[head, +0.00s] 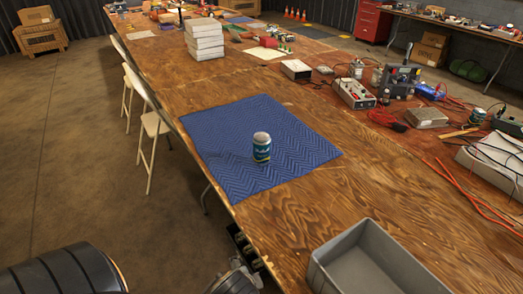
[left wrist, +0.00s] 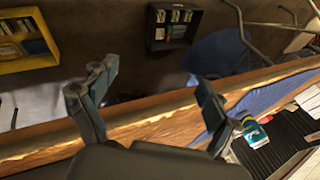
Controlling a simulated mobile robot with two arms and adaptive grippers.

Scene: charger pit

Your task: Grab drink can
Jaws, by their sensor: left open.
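A drink can (head: 261,148) with a teal, white and green wrap and a pale top stands upright on the blue patterned mat (head: 215,170). In the left wrist view, a teal and white can (left wrist: 253,132) shows at the right, just beyond one finger; it looks like the same can. My left gripper (left wrist: 152,80) is open with nothing between its fingers. It is over the table's edge, apart from the can. My right gripper is not in view.
A grey bin (head: 365,265) stands at the table's front right. White boxes (head: 204,38) are stacked farther back. Cables and devices (head: 355,92) crowd the right side. White folding chairs (head: 152,125) line the left edge.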

